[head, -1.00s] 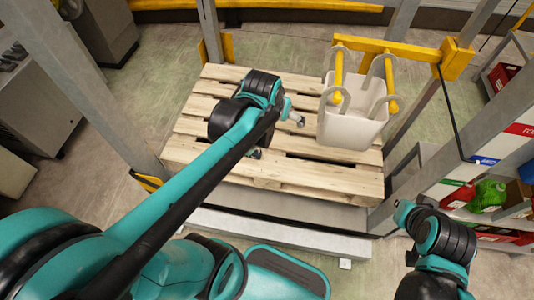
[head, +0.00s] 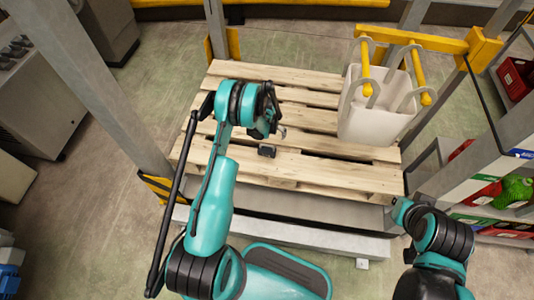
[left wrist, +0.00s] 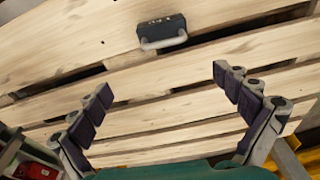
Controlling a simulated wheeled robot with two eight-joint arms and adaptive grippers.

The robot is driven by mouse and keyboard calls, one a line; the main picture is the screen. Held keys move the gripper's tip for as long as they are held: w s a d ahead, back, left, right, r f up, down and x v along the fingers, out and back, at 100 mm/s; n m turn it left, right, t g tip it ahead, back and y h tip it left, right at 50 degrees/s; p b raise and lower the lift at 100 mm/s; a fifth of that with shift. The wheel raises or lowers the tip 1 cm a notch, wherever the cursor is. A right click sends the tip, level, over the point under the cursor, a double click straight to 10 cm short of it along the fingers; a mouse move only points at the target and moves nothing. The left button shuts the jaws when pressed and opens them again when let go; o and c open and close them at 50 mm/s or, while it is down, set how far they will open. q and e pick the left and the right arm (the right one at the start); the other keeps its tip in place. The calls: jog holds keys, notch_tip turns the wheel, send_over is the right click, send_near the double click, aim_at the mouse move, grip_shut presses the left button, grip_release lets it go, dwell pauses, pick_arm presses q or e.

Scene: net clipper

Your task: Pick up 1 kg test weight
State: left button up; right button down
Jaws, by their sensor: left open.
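The test weight is a small dark block (head: 267,151) lying on the wooden pallet (head: 335,168). In the left wrist view the weight (left wrist: 161,30) sits near the top, with a pale handle on its near side. My left gripper (head: 277,128) is above the pallet, close to the weight in the head view. In the left wrist view the left gripper (left wrist: 162,82) is open and empty, its fingers spread wide. The weight lies beyond the fingertips, apart from them. My right arm is at the lower right; its gripper cannot be made out.
A white bin (head: 372,115) stands on the pallet's right side, by a yellow bar (head: 420,39). Grey posts (head: 85,85) frame the pallet. Shelves with red and green goods (head: 490,195) are at the right. The pallet's middle boards are mostly clear.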

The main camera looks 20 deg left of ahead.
pick_arm(q)
jog(key=b, duration=0.1)
send_over(267, 150)
notch_tip(267, 150, down, 8)
jog(key=shift+d+r, duration=0.15)
jog(key=f+b, duration=0.3)
jog(key=f, duration=0.2)
jog(key=shift+a+f, duration=0.2)
jog(key=shift+r, duration=0.1)
jog(key=shift+c, duration=0.3)
jog(key=shift+w, duration=0.1)
jog(key=c, duration=1.9)
jog(key=shift+o, duration=0.2)
jog(key=shift+r, duration=0.1)
